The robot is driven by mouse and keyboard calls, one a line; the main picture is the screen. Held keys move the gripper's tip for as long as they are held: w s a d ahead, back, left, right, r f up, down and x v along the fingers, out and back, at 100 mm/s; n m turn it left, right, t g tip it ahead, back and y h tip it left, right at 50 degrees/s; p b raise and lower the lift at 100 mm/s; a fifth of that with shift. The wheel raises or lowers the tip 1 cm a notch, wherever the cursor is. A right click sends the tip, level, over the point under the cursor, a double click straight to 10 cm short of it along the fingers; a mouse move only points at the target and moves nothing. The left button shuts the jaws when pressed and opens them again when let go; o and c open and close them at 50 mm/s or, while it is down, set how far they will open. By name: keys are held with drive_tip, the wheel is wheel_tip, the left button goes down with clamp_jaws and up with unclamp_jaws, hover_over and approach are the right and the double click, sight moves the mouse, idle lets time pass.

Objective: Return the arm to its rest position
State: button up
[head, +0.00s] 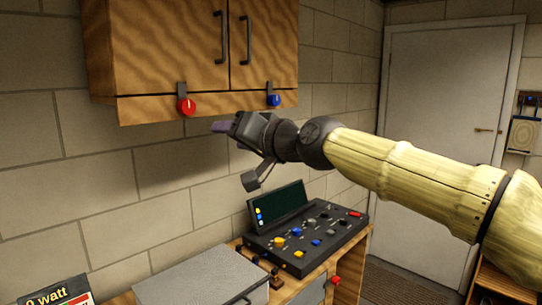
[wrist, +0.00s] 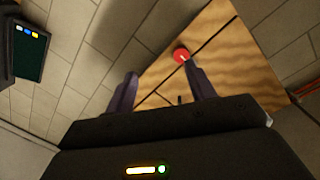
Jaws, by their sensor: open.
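My arm (head: 400,175) reaches in from the right in the head view, with yellow links and a dark wrist. My gripper (head: 222,126) is in front of the wall, just below the wooden cabinet, and points left. In the wrist view the two fingers of my gripper (wrist: 155,95) stand apart with nothing between them. The red knob (head: 186,106) hangs at the cabinet's lower edge, left of and above the gripper in the head view. It also shows in the wrist view (wrist: 181,55) near the right fingertip; whether they touch cannot be told.
The wooden cabinet (head: 180,45) hangs above, with a blue knob (head: 274,100) on its lower edge. Below stand a control console (head: 310,235) with a screen and a grey box (head: 200,278) on a wooden bench. A white door (head: 445,100) is behind the arm.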

drive_tip(key=d+f+g+h+p, duration=0.1)
drive_tip(key=d+f+g+h, duration=0.2)
drive_tip(key=f, duration=1.2)
drive_tip(key=d+f+g+h, duration=0.1)
drive_tip(key=d+f+h, duration=0.3)
drive_tip(key=f, duration=1)
drive_tip(key=s+d+f+m+g+h, duration=0.1)
drive_tip(key=s+d+f+g+h, duration=0.1)
drive_tip(key=s+d+f, duration=0.5)
drive_tip(key=s+d+f+m+g+h+p, duration=0.1)
drive_tip(key=s+d+f+g+h, duration=0.1)
drive_tip(key=s+d+f, duration=0.6)
drive_tip(key=s+d+h, duration=0.1)
drive_tip(key=s+d, duration=0.3)
drive_tip(key=shift+d+f+m+h, duration=0.15)
drive_tip(key=shift+d+m+h, duration=0.1)
drive_tip(key=shift+m+h, duration=0.05)
